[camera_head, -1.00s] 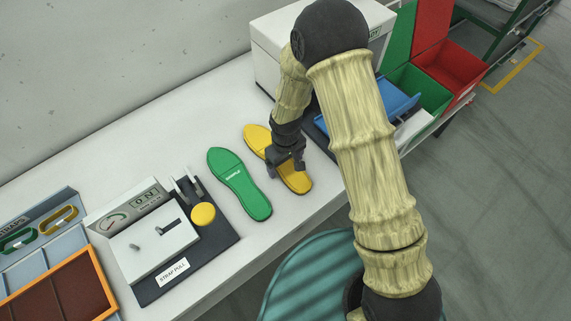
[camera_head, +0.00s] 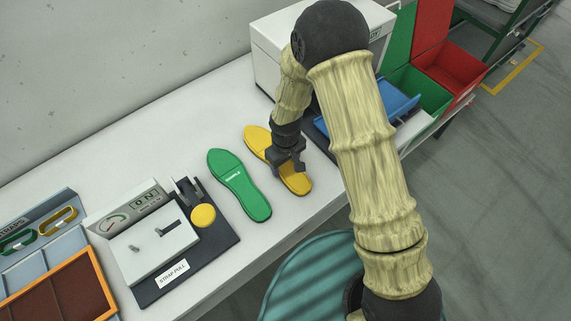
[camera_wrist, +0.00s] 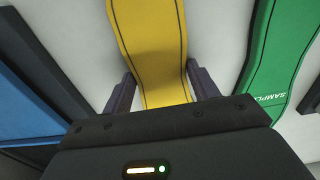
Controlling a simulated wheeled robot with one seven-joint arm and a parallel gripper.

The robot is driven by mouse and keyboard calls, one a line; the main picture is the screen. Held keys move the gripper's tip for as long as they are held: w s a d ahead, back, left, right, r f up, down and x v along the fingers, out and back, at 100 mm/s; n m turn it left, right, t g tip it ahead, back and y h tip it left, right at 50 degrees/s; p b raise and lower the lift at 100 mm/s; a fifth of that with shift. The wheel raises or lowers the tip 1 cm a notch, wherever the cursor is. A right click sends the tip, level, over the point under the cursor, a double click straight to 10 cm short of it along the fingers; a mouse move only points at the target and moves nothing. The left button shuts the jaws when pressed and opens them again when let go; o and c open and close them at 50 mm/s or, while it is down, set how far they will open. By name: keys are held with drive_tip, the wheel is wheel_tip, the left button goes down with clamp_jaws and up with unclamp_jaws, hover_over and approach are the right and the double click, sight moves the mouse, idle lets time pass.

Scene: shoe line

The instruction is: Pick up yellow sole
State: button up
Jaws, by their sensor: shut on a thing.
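The yellow sole (camera_head: 257,139) lies on the white bench, right of the green sole, in the head view. My gripper (camera_head: 287,168) is down over its middle with a finger on each side. In the wrist view the yellow sole (camera_wrist: 151,45) runs between the two fingers of my gripper (camera_wrist: 163,92), which are shut on its sides. The gripper body hides the sole's near part there. I see no clear gap between the sole and the bench.
The green sole (camera_head: 239,184), marked SAMPLE, lies close on the left. A strap-pull fixture (camera_head: 153,250) with a yellow knob stands further left. A white machine (camera_head: 268,50), a blue tray (camera_head: 397,103), a green bin (camera_head: 424,88) and a red bin (camera_head: 452,66) are on the right.

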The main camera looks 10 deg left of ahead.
sight(286, 166)
wheel_tip(286, 166, up, 10)
drive_tip(key=b, duration=0.1)
drive_tip(key=shift+b, duration=0.3)
idle(0.7)
